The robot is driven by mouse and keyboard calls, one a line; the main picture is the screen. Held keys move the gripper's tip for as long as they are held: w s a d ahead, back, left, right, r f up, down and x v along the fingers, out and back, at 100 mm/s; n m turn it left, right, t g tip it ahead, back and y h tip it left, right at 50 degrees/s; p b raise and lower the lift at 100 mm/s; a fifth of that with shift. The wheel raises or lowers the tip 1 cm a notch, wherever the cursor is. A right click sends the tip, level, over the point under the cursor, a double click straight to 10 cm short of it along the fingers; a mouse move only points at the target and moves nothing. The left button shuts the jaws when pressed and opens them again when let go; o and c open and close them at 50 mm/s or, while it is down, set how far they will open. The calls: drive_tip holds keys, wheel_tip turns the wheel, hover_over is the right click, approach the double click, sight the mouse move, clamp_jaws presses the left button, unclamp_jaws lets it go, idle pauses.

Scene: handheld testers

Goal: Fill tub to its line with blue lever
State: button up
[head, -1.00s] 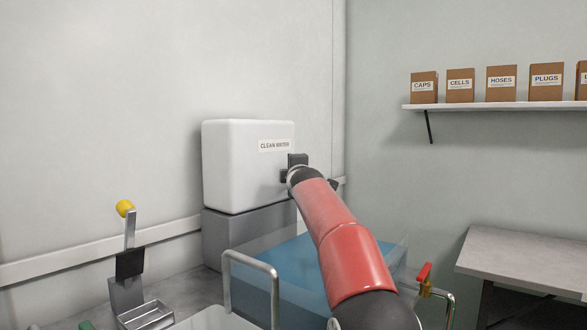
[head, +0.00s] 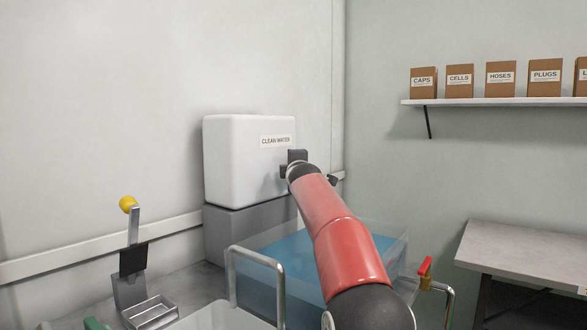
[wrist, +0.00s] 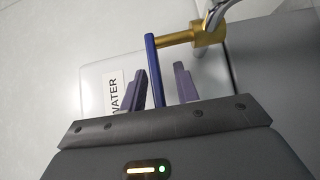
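The blue lever (wrist: 152,62) is a thin bar on a brass valve (wrist: 200,36) in the wrist view. My gripper (wrist: 153,70) is open, with one finger on each side of the lever and gaps showing between. In the head view my arm hides the lever, and dark gripper parts show beside the white tank. A clear tank with blue water (head: 283,246) stands behind my arm. The rim of a pale clear tub (head: 222,314) shows at the bottom edge, mostly cut off. I see no fill line, and its water level cannot be told.
The white CLEAN WATER tank (head: 240,165) stands on a grey block (head: 228,232). A red-handled tap (head: 425,267) is at right, a yellow-knobbed lever (head: 128,204) at left. A chrome pipe (head: 255,257) arches in front. A grey table (head: 520,255) stands right.

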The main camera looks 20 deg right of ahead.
drive_tip(key=shift+s, duration=0.1)
drive_tip(key=b+v, duration=0.2)
drive_tip(key=v, duration=0.5)
drive_tip(key=shift+s+b, duration=0.35)
